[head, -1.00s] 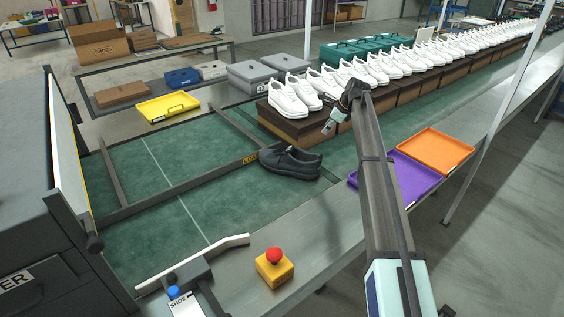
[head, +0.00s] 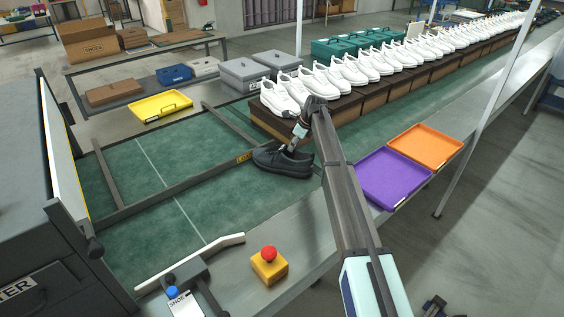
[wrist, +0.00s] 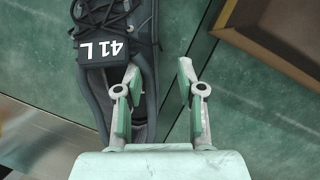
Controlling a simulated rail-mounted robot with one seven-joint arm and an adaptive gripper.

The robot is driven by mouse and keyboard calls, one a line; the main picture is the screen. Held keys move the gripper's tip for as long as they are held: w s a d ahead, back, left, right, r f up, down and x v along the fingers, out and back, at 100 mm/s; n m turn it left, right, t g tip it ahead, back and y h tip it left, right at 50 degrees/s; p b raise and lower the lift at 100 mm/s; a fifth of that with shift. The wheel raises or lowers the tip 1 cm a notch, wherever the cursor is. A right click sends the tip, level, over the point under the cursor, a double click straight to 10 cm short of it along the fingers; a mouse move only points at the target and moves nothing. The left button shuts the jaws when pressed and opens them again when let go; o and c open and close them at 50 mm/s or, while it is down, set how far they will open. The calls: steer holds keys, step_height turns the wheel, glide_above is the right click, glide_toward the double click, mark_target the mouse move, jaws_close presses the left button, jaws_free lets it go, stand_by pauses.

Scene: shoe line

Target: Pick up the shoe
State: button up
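A black lace-up shoe (head: 283,162) rests on the green belt, by a low rail. It also shows in the wrist view (wrist: 92,75), with a "41 L" tag on its laces. My gripper (head: 292,147) is right at the shoe's opening in the head view. In the wrist view my gripper (wrist: 158,76) is open, with its left finger over the shoe's opening and its right finger outside the shoe's right side. The shoe's right collar wall lies between the fingers. I cannot tell whether either finger touches it.
A long row of white shoes (head: 340,72) stands on brown boxes (head: 350,110) just behind. A purple tray (head: 395,178) and an orange tray (head: 425,147) lie to the right. A yellow box with a red button (head: 269,266) is in front. The belt left of the rail is clear.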

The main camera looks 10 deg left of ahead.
mark_target(289, 153)
steer(key=shift+s+p+x, duration=0.2)
steer(key=shift+p+x, duration=0.25)
steer(key=shift+x, duration=0.45)
steer(key=shift+p+x, duration=0.5)
steer(key=shift+x, duration=1.45)
steer(key=shift+s, duration=0.15)
jaws_close()
